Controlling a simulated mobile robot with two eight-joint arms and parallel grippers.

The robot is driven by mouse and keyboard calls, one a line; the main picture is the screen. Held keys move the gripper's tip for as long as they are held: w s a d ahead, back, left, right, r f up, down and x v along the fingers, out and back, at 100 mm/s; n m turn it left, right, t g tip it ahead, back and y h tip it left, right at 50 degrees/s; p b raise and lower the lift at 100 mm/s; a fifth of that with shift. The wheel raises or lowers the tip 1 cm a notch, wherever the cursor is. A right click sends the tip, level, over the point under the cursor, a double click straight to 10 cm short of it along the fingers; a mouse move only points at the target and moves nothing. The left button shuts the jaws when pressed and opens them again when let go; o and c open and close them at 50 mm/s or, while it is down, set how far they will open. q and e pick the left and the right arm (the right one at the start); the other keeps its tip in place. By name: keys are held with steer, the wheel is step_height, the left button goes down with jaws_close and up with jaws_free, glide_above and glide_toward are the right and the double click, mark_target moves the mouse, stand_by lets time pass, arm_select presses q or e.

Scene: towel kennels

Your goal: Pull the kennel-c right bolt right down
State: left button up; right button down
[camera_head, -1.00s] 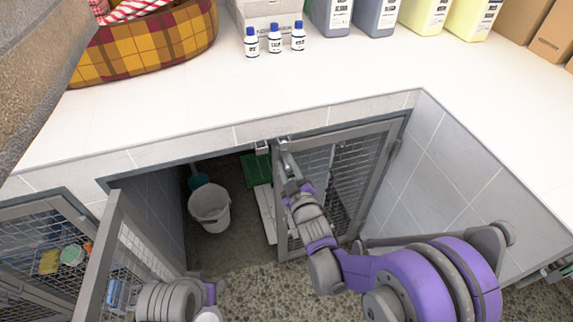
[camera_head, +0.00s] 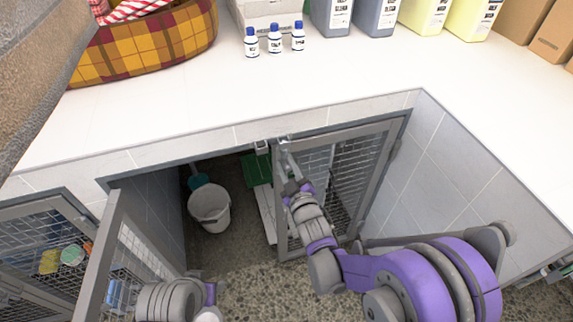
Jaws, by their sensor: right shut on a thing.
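The kennel's right mesh door (camera_head: 374,165) stands at the right of the open kennel front. A grey bolt (camera_head: 284,150) sits at the top of this door's left upright, just under the counter edge. My right gripper (camera_head: 289,172) is shut on the bolt, at the upper left of the door. The fingers are small here and partly hidden by my wrist. The left door (camera_head: 104,250) is swung open toward me. Part of my left arm shows beside it at the bottom, but its fingers are not visible.
Inside the kennel stand a white bucket (camera_head: 209,208) and a green object (camera_head: 257,169). The white counter (camera_head: 330,75) overhangs above and carries bottles (camera_head: 274,40), jugs and a plaid basket (camera_head: 150,45). A tiled wall (camera_head: 425,165) bounds the right side. Speckled floor lies below.

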step_height(320, 180, down, 4)
steer(key=b, duration=0.2)
steer(key=shift+s+r+b, duration=0.1)
steer(key=shift+r+b, duration=0.1)
steer(key=shift+b, duration=0.15)
steer(key=c, duration=0.7)
jaws_free()
steer(key=v, duration=1)
steer(key=shift+s+d, duration=0.15)
steer(key=shift+s, duration=0.15)
